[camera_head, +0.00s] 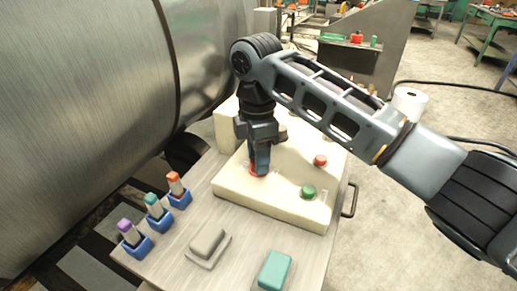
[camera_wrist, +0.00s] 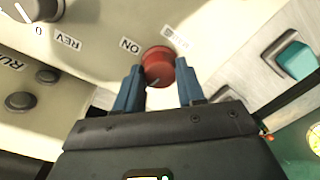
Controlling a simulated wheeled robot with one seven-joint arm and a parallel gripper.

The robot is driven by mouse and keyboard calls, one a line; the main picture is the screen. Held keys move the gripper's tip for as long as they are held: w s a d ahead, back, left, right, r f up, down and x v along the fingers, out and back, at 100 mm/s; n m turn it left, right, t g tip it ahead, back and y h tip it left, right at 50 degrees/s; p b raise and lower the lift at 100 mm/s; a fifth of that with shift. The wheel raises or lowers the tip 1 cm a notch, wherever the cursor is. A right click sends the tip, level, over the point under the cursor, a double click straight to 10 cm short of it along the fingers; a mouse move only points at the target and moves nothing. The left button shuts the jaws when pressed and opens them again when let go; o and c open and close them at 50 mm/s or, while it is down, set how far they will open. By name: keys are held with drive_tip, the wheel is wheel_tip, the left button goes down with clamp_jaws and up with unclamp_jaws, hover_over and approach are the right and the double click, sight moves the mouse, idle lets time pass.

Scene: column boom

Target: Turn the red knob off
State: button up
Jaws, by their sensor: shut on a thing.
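The red knob (camera_wrist: 158,66) sits on the cream panel between my two blue fingers in the wrist view. An ON label is to its left, and another label lies at its upper right, too blurred to read. In the head view only a red edge of the knob (camera_head: 254,173) shows below my fingers. My gripper (camera_head: 261,166) points down at the panel and is shut on the knob. Its fingers also show in the wrist view (camera_wrist: 159,82), one on each side of the knob. The knob's pointer setting is hard to make out.
A green button (camera_head: 308,191) and a red button (camera_head: 320,161) stand to the right on the cream panel. Purple, teal and orange toggles line the left, with a grey rocker (camera_head: 207,242) and a teal rocker (camera_head: 274,270) in front. A large metal cylinder (camera_head: 80,90) rises at left.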

drive_tip(key=shift+n+p, duration=0.35)
drive_tip(key=shift+n, duration=0.75)
drive_tip(key=o, duration=1)
drive_tip(key=shift+o, duration=0.2)
drive_tip(key=shift+r, duration=0.1)
wheel_tip(320, 180, up, 8)
drive_tip(key=shift+a+f, duration=0.15)
drive_tip(key=shift+f, duration=0.05)
